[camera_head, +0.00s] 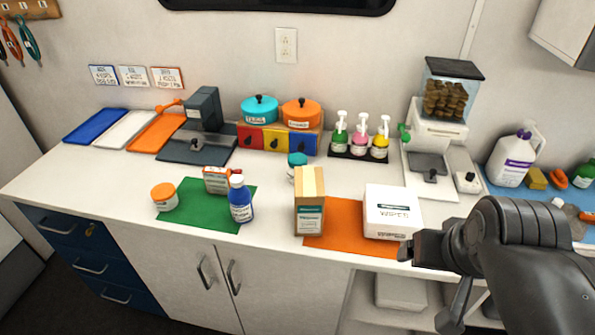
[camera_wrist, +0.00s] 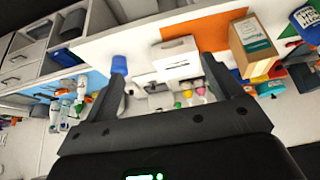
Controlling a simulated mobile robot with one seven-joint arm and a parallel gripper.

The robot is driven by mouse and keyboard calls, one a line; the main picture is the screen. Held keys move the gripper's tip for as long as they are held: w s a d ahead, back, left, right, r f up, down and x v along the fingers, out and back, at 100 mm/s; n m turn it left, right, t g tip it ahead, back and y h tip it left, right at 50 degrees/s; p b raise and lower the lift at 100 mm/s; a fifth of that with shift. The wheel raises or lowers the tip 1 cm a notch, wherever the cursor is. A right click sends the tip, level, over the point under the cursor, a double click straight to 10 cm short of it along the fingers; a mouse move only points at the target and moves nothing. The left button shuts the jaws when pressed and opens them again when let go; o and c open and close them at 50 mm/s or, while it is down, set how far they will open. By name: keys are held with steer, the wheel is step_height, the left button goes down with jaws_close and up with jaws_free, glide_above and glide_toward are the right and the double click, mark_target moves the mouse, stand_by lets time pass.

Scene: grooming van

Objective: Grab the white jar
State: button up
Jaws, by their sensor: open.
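A short white jar with an orange lid (camera_head: 164,197) stands upright on the left of the green mat (camera_head: 190,217) in the head view. A second small jar with a teal lid (camera_head: 297,160) stands behind the tan carton, which partly hides it. My gripper (camera_head: 425,285) is at the front right of the counter, near the white box and well to the right of both jars. It is open and empty. In the wrist view its two fingers (camera_wrist: 163,70) are spread apart, with the white box beyond them. I cannot make out the orange-lidded jar there.
A blue bottle (camera_head: 240,200) and a small labelled box (camera_head: 216,180) share the green mat. The tan carton (camera_head: 309,205) and white box (camera_head: 392,212) stand between my gripper and the jars. Pump bottles (camera_head: 360,143) and canisters (camera_head: 300,114) line the back. The counter's front left is clear.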

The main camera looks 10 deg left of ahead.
steer(key=w+a+r, duration=0.3)
steer(key=w+a, duration=0.1)
steer(key=w, duration=0.7)
steer(key=m+g, duration=0.1)
glide_above(297, 159)
steer(key=s, duration=0.3)
step_height(297, 159, down, 12)
steer(key=x, duration=1)
steer(key=shift+w+d+f, duration=0.1)
steer(key=shift+w+f, duration=0.1)
steer(key=shift+c, duration=0.2)
steer(key=c, duration=1.1)
